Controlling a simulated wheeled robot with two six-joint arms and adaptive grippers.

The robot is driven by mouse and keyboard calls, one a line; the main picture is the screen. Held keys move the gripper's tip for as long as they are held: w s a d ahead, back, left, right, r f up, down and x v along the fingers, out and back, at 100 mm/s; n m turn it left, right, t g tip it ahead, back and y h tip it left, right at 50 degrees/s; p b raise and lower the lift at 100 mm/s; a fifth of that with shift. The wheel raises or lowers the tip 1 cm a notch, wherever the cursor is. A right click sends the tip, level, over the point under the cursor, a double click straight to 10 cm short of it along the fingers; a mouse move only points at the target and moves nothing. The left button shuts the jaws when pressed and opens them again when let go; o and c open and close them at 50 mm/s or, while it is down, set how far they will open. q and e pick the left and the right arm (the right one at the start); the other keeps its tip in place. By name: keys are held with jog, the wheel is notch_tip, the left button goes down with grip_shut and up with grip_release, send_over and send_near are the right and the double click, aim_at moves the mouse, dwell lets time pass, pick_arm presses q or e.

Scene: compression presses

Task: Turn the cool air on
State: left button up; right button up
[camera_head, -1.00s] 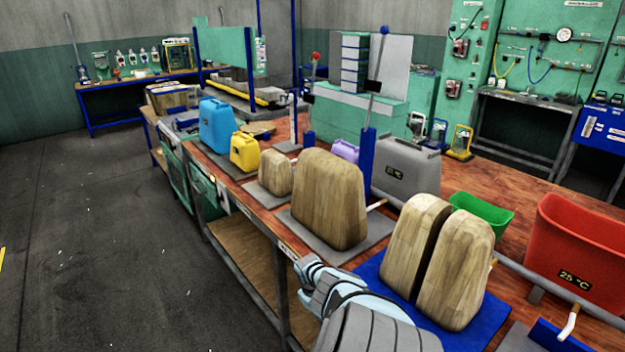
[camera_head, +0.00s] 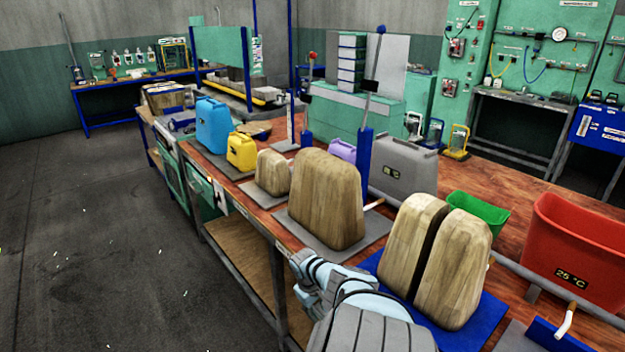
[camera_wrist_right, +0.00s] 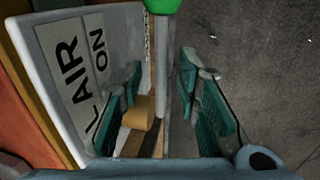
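A white plate with a label (camera_wrist_right: 85,60) reading "AIR ON", its first word cut off, fills the left of the right wrist view. A green rounded knob (camera_wrist_right: 162,6) shows at the top edge of that view, partly cut off. My right gripper (camera_wrist_right: 162,75) is open, its teal-padded fingers apart on either side of a grey upright bar below the knob. A tan cylindrical piece (camera_wrist_right: 140,110) lies behind the left finger. In the head view my right arm reaches down along the table's front edge; its fingers are hidden there. My left gripper is out of view.
Wooden blocks (camera_head: 326,200) stand along the long table (camera_head: 510,185), with a pair on a blue mat (camera_head: 478,328). A red bin (camera_head: 580,245), a green bin (camera_head: 476,212) and a blue canister (camera_head: 212,125) are also on it. The floor left of the table is clear.

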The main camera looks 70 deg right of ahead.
notch_tip(320, 180, up, 10)
jog(key=w+a, duration=0.1)
jog(key=a, duration=0.1)
jog(key=shift+w, duration=0.15)
jog(key=shift+d, duration=0.1)
